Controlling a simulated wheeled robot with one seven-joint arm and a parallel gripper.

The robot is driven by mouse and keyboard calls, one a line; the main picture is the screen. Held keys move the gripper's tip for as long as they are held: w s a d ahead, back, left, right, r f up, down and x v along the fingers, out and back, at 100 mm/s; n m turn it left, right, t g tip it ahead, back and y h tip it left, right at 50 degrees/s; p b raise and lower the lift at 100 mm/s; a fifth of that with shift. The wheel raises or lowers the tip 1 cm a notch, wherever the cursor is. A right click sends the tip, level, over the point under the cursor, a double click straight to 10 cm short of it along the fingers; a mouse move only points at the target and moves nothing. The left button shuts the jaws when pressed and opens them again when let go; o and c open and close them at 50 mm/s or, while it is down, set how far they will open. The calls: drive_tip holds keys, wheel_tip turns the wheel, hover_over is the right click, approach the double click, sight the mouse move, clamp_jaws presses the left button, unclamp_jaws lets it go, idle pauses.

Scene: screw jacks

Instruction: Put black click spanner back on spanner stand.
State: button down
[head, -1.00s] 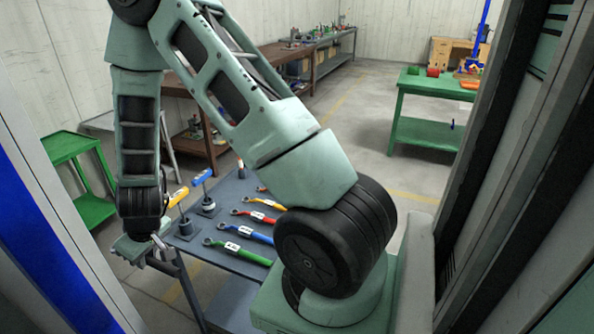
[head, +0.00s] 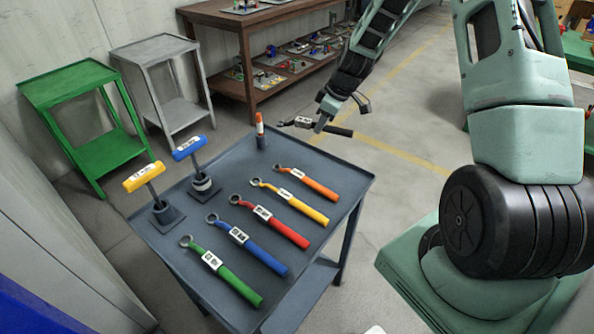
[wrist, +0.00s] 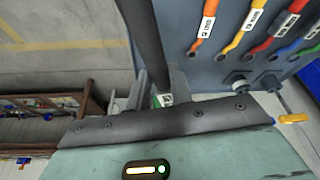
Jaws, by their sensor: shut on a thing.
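The black click spanner (head: 341,131) is in my gripper (head: 322,118), held in the air. In the head view it appears just past the far edge of the dark blue-grey stand (head: 330,162), with its ring end left and black handle right. In the wrist view the black handle (wrist: 142,35) runs up from between the jaws, beside the stand's edge; its white label (wrist: 163,99) shows partly. On the stand lie an orange spanner (head: 308,184), a yellow one (head: 292,203), a red one (head: 273,222), a blue one (head: 250,247) and a green one (head: 225,274).
A yellow T-handled tool (head: 143,177), a blue one (head: 188,148) and an orange-topped marker-like piece (head: 260,130) stand upright on the stand. Bare surface lies beyond the orange spanner. Green (head: 100,140) and grey (head: 170,85) tables and a brown bench (head: 235,18) stand behind.

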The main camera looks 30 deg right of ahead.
drive_tip(key=shift+n+y, duration=0.3)
drive_tip(key=shift+n, duration=0.4)
drive_tip(key=shift+s+d+f, duration=0.1)
drive_tip(key=shift+d+f, duration=0.5)
drive_tip(key=shift+f, duration=1.2)
drive_tip(key=shift+d+f, duration=0.6)
drive_tip(key=shift+f, duration=1.25)
drive_tip(key=shift+s+d+f, duration=0.1)
drive_tip(key=shift+d+f, duration=0.5)
drive_tip(key=shift+f, duration=1.2)
drive_tip(key=shift+f+b, duration=0.4)
drive_tip(key=shift+b, duration=0.05)
drive_tip(key=shift+f, duration=0.2)
drive_tip(key=shift+s, duration=0.1)
